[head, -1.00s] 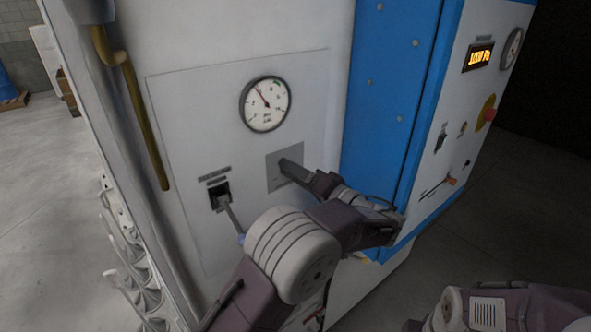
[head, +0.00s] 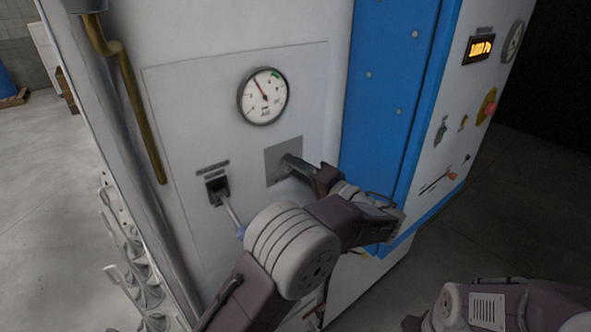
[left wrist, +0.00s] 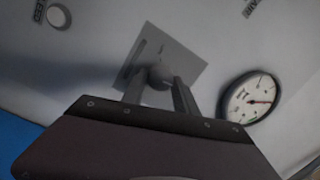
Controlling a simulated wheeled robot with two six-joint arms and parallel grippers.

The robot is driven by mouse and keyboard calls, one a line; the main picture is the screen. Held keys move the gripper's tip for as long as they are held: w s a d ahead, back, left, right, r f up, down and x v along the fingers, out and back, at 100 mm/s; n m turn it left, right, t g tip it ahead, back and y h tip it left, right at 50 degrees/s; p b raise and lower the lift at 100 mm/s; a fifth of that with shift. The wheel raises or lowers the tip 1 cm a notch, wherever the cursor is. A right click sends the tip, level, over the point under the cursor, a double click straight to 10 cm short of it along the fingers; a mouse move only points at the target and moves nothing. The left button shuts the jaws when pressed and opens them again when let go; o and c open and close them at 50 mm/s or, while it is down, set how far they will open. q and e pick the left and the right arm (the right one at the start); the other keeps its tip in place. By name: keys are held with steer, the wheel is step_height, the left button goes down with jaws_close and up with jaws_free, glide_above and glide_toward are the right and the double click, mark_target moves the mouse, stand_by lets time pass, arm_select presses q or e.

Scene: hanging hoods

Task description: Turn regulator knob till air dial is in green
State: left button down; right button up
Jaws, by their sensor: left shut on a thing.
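The round white air dial (head: 263,96) is on the panel of the white cabinet. Its red needle points up and left, and a green band lies at the upper right of its face, apart from the needle. The dial also shows in the left wrist view (left wrist: 246,99). My left gripper (head: 291,164) is at the grey square plate (head: 272,168) below the dial. In the left wrist view its fingers are shut on the grey regulator knob (left wrist: 160,76), one on each side. In the head view the fingers mostly hide the knob. My right gripper is out of view.
A lever switch (head: 218,190) with a pale handle is left of the plate, close to my left arm. A yellow-brown pipe (head: 133,110) runs down the cabinet's left side. A blue panel (head: 385,95) and a control face (head: 465,120) stand to the right.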

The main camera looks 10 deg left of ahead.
arm_select(q)
steer(key=shift+s+a+f+m+t+p, duration=0.1)
steer(key=shift+m+t+p, duration=0.4)
steer(key=shift+m, duration=2.7)
steer(key=shift+f+m+t+p, duration=0.1)
steer(key=shift+m+t+p, duration=0.35)
steer(key=shift+m, duration=2.75)
steer(key=c, duration=0.9)
jaws_free()
steer(key=shift+c, duration=0.2)
steer(key=b+v, duration=0.3)
steer(key=v, duration=0.6)
